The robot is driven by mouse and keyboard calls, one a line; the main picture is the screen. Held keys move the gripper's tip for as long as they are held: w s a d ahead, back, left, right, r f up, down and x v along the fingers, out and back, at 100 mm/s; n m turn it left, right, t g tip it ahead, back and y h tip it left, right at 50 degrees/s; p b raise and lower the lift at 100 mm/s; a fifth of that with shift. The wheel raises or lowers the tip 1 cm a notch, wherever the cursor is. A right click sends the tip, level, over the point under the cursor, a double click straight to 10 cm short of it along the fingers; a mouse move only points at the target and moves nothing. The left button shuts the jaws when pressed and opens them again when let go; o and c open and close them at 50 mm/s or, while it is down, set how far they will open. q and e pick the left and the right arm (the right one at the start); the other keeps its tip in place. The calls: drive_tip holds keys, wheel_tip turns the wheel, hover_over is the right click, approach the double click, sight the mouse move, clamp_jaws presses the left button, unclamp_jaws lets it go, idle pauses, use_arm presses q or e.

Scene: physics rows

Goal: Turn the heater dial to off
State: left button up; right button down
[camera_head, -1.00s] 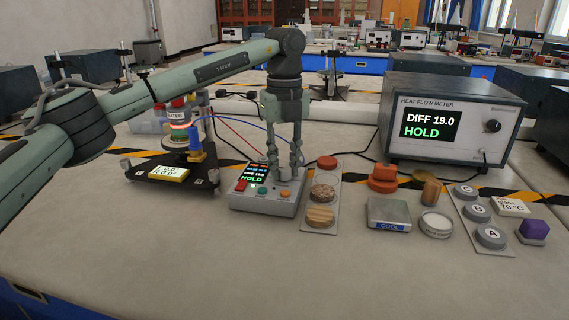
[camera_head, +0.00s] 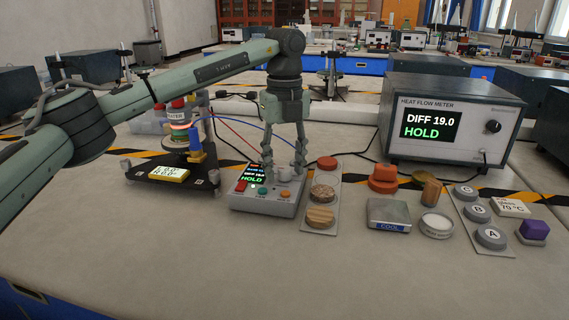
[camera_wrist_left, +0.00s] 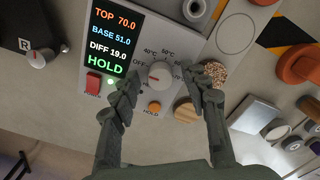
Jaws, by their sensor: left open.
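The grey control box (camera_head: 262,204) stands on the bench, and its screen (camera_wrist_left: 110,42) reads TOP 70.0, BASE 51.0, DIFF 19.0, HOLD. The pale round heater dial (camera_wrist_left: 160,74) sits beside the screen, with OFF at its left and temperature marks around its top. A small red mark shows on the dial; I cannot tell exactly which label it points to. My left gripper (camera_head: 284,175) is open above the box. In the left wrist view its fingers (camera_wrist_left: 163,78) lie on either side of the dial; contact is unclear. My right gripper is not in view.
A red switch (camera_wrist_left: 93,84) and an orange button (camera_wrist_left: 154,108) are close to the dial. A strip with several discs (camera_head: 320,232) stands just right of the box. The heater stand (camera_head: 172,172) with wires is at left. The front bench is clear.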

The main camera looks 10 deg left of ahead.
sight(284, 169)
use_arm(q)
wheel_tip(284, 169, up, 12)
idle(0.5)
